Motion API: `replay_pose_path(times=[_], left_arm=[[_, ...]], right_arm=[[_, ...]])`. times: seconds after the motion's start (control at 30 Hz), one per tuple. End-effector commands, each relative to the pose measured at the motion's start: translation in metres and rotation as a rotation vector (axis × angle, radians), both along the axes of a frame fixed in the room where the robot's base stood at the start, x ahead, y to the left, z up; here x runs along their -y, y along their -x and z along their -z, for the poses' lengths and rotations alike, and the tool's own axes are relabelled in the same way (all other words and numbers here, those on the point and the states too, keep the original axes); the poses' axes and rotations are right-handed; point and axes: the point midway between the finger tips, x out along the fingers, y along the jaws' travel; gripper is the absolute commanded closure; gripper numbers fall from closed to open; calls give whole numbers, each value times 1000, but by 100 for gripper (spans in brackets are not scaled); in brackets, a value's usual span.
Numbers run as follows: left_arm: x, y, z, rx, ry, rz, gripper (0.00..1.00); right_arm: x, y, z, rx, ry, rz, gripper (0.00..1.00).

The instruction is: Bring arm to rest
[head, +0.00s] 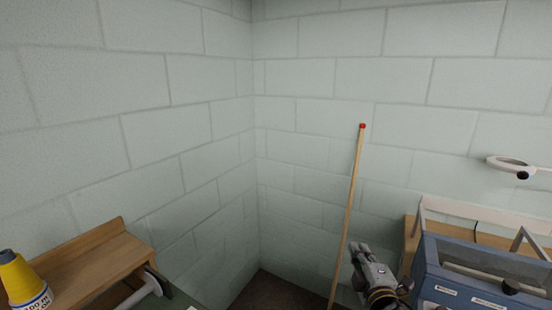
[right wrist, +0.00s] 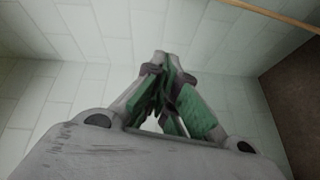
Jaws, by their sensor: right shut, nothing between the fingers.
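My right gripper (head: 359,249) shows at the bottom of the head view, pointing up, between a wooden pole and a blue box. In the right wrist view its fingers (right wrist: 163,62) meet at the tips with nothing between them, so it is shut and empty. The white block wall fills the background of that view. My left gripper is in neither view.
A wooden pole (head: 348,210) with a red tip leans near the wall corner. A blue box (head: 435,277) stands right of my gripper, below a white ring lamp (head: 512,165). A wooden shelf (head: 90,262) and yellow cone (head: 20,278) are at left.

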Motion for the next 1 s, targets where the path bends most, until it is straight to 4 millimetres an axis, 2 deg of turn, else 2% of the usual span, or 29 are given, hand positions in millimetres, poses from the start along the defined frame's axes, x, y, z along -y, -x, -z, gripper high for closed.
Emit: replay_pose_path(times=[0.03, 0.27, 0.47, 0.6, 0.8, 1.0], left_arm=[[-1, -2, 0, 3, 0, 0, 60], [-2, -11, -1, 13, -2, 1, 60], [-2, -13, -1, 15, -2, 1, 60], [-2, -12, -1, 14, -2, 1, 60], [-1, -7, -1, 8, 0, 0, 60], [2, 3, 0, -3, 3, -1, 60]], right_arm=[[4, 6, 15, -53, -65, 29, 100], [19, 42, 82, -299, -356, 176, 100], [21, 87, 138, -515, -586, 322, 100], [18, 126, 172, -665, -732, 434, 100], [10, 173, 202, -833, -880, 566, 100], [4, 205, 218, -936, -963, 655, 100]])
